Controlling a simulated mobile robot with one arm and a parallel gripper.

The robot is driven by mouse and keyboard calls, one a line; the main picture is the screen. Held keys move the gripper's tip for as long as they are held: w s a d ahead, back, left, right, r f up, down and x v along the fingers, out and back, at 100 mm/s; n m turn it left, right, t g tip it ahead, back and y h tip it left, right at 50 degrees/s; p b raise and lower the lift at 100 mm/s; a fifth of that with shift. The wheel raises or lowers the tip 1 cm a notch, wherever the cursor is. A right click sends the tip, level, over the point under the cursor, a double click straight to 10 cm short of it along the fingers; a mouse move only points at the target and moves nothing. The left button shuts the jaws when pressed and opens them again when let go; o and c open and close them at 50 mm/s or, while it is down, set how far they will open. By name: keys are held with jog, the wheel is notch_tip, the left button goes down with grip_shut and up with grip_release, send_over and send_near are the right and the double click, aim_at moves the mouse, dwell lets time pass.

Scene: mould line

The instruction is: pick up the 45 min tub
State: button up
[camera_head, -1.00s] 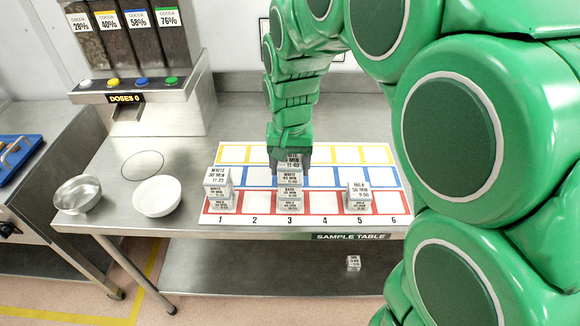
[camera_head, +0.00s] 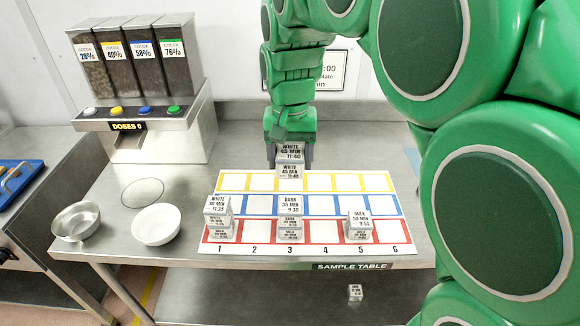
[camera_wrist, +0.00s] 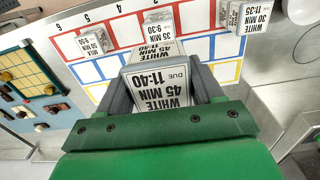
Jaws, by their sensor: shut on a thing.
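The 45 min tub (camera_head: 290,171) is a white block marked WHITE 45 MIN 11:40 on its top and front. My gripper (camera_head: 290,154) is shut on it, one finger on each side, and holds it above the sample table. In the wrist view the tub (camera_wrist: 160,88) sits between the fingers of my gripper (camera_wrist: 165,92). A tub marked DARK 35 MIN 9:30 (camera_head: 290,203) stands on another tub in column 3, below and in front of the held tub and apart from it.
The grid board (camera_head: 325,208) bears a WHITE 30 MIN stack (camera_head: 217,207) in column 1 and a MILK 50 MIN tub (camera_head: 359,220) in column 5. Two bowls stand left, a white one (camera_head: 157,225) and a metal one (camera_head: 76,221). A dispenser (camera_head: 145,130) stands behind. A small tub (camera_head: 355,292) lies on the lower shelf.

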aim_at(290, 152)
jog(key=shift+r, duration=3.15)
